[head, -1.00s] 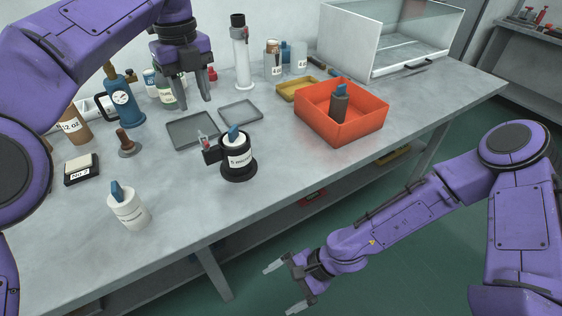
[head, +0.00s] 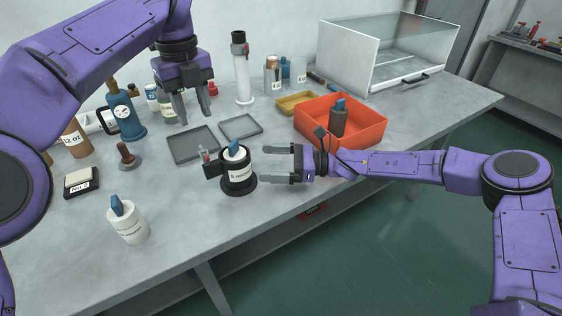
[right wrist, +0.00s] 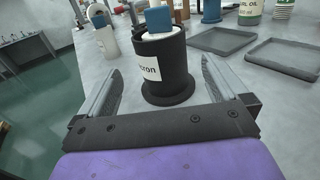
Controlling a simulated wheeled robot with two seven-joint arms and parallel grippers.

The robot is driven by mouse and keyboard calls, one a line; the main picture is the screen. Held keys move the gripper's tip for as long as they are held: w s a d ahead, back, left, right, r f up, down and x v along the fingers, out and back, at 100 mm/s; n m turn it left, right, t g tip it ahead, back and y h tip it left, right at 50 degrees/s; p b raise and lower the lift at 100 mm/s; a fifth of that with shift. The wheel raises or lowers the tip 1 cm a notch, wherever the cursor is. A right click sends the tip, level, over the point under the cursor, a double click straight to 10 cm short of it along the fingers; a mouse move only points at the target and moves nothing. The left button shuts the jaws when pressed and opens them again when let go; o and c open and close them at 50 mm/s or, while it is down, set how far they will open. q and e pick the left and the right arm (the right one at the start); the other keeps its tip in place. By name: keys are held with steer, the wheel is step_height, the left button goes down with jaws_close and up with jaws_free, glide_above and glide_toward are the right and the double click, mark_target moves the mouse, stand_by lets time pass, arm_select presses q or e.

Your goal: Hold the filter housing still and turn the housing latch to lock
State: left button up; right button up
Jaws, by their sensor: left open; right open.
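The filter housing (head: 238,178) is a black cylinder on a round flange, with a white label and a blue-topped white piece inside it. It stands upright on the table. In the right wrist view the housing (right wrist: 165,72) stands ahead, between and beyond the fingers; the latch is hidden there. My right gripper (head: 267,165) is open and empty, just right of the housing, fingers pointing at it. My left gripper (head: 195,115) is open and empty, above the table behind the housing.
Two grey trays (head: 195,160) lie behind the housing. A white blue-topped cartridge (head: 127,222) stands at front left. An orange bin (head: 362,133) holding a dark blue-topped cartridge (head: 338,120) is close behind my right arm. Bottles and a clear cabinet line the back. Table is free in front of the housing.

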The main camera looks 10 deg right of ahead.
mark_target(242, 162)
steer(key=x, duration=0.7)
steer(key=shift+w+a, duration=0.1)
steer(key=shift+a, duration=0.25)
steer(key=c, duration=1.2)
steer(key=shift+f, duration=0.1)
steer(key=shift+c, duration=0.2)
